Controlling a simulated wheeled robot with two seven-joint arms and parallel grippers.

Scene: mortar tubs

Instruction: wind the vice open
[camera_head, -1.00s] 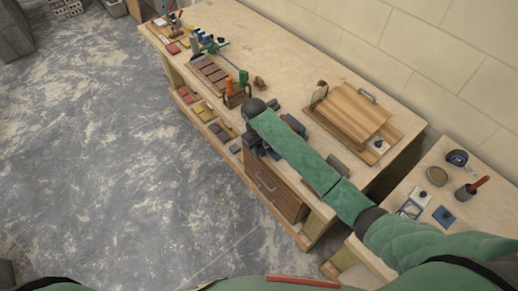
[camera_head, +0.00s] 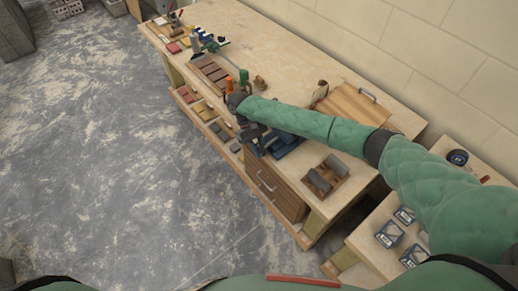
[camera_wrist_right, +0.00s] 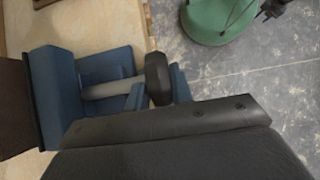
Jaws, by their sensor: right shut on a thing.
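The blue vice (camera_head: 287,146) is fixed at the front edge of the workbench, partly hidden under my right forearm. In the right wrist view its blue body (camera_wrist_right: 50,95) shows with a grey screw (camera_wrist_right: 108,88) that ends in a dark round head (camera_wrist_right: 158,78). My right gripper (camera_head: 249,131) is at the front end of the vice, beyond the bench edge. It is shut on what seems to be the vice handle, though the grip itself is mostly hidden. How wide the vice jaws stand is unclear. My left gripper is out of view.
A wooden tray with grey cylinders (camera_head: 325,176) lies right of the vice. A wooden board (camera_head: 350,104) lies behind my arm. Orange-handled tools (camera_head: 229,84) and a brown block tray (camera_head: 210,71) stand left of the vice. The floor in front is clear.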

